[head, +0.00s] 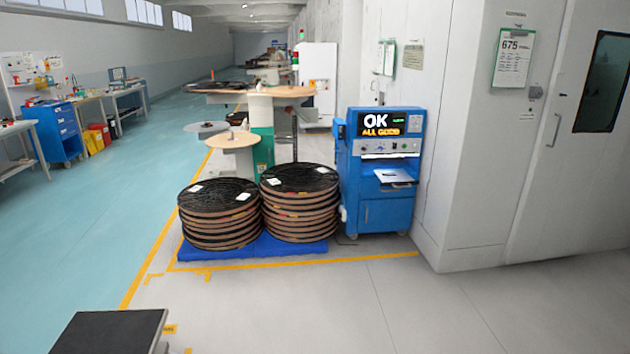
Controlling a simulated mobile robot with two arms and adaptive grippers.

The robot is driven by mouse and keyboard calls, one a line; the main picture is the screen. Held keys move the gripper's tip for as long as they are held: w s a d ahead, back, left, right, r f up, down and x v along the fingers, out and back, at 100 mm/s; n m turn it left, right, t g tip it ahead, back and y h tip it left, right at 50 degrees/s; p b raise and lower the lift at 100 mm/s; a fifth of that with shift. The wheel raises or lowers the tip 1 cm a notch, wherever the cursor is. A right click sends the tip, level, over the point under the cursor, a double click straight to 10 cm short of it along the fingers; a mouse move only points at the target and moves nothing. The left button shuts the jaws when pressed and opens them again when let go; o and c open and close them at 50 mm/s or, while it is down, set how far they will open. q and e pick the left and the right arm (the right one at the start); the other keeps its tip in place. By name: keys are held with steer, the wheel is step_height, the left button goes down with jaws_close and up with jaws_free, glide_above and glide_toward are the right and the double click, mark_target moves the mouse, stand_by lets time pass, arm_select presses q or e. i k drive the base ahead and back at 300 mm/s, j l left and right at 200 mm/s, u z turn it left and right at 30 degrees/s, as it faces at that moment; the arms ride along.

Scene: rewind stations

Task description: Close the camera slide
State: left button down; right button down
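A blue cabinet machine (388,205) stands right of centre, some way off. Its screen (384,122) reads "OK" and "ALL GOOD". Below the screen is a panel with knobs, then a shelf-like opening with a pale flat plate (394,176) at its front. I cannot tell whether this plate is the camera slide, and no part is clearly recognisable as that slide. Neither of my grippers is in view.
Two stacks of dark reels, left (218,212) and right (300,200), stand on a blue pallet (255,249) beside the machine. Grey-white cabinets (480,130) stand at right. A dark flat top (108,333) is at lower left. The floor in front is clear.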

mark_target(395, 178)
steer(key=i+j+z, duration=0.2)
steer(key=i, duration=1.6)
steer(key=i+l+z, duration=0.1)
steer(key=i+z, duration=0.2)
steer(key=i, duration=0.35)
steer(key=i+z, duration=0.25)
steer(key=i, duration=0.4)
steer(key=i+j+z, duration=0.3)
steer(key=i, duration=0.35)
steer(key=l, duration=0.1)
